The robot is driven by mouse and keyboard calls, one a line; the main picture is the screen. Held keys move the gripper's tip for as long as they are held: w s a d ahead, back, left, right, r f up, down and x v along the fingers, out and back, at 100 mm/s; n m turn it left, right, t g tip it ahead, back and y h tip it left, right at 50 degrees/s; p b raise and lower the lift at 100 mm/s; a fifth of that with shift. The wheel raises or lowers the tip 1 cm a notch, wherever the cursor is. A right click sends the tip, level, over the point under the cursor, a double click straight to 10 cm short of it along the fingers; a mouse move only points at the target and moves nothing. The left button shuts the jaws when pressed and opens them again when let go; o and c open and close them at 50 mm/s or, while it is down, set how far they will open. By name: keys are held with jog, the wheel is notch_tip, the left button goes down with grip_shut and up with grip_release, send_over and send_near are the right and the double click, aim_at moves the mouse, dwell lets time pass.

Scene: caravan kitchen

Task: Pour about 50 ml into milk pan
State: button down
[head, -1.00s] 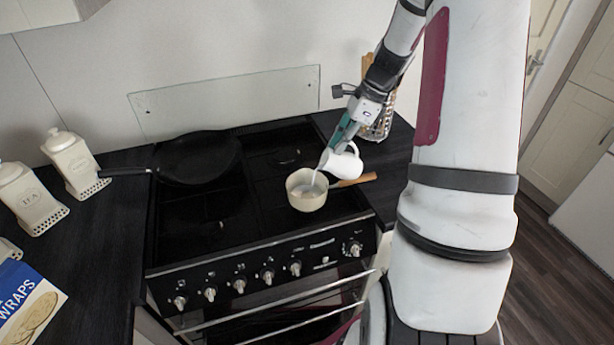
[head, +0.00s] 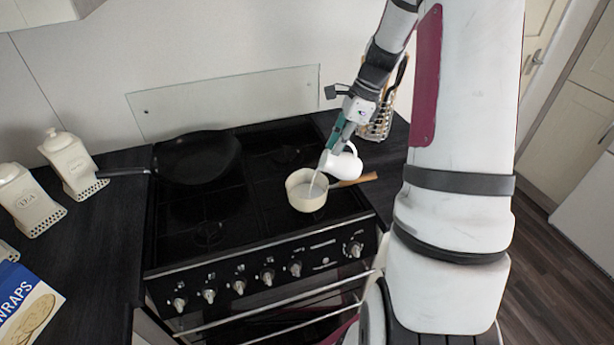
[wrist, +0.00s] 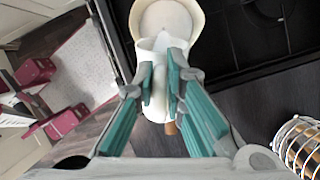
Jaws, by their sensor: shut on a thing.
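The milk pan (head: 306,193) is cream with a wooden handle (head: 355,180) pointing right, and it sits on the hob's front right. It also shows in the wrist view (wrist: 141,14), with pale liquid inside. My gripper (head: 339,142) is shut on a white jug (head: 343,163), above and right of the pan. The jug is tilted with its lip toward the pan, and a thin pale stream falls from it into the pan. In the wrist view my gripper (wrist: 162,88) has its green fingers on either side of the jug (wrist: 160,48).
A black frying pan (head: 197,158) sits on the hob's back left. White canisters (head: 73,164) and a wraps box (head: 27,305) stand on the left worktop. A wire utensil holder (head: 377,124) stands behind the jug on the right. The hob's (head: 250,215) front middle is clear.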

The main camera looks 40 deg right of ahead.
aim_at(348, 142)
jog(key=s+d+r+t+y+p, duration=0.1)
jog(key=s+d+t+y, duration=0.1)
jog(key=shift+r+y+p, duration=0.15)
jog(key=shift+y+p, duration=0.25)
jog(key=shift+d+r+t+y, duration=0.1)
jog(key=shift+t+y, duration=0.3)
jog(key=shift+y, duration=0.2)
jog(key=shift+s+d+f+t+y, duration=0.3)
jog(key=shift+d+f+t+y, duration=0.25)
jog(key=shift+f+y, duration=0.1)
jog(key=shift+s+d+y, duration=0.15)
jog(key=shift+d+y, duration=0.05)
jog(key=shift+y, duration=0.05)
dwell(0.7)
jog(key=shift+s+d+t, duration=0.35)
jog(key=shift+d, duration=0.05)
jog(key=s+d+f+t+y+b, duration=0.1)
jog(key=s+d+t+y+b, duration=0.2)
jog(key=d+t+y, duration=0.1)
jog(key=shift+s+d+f+y, duration=0.2)
jog(key=shift+d+y, duration=0.35)
jog(key=shift+y, duration=0.15)
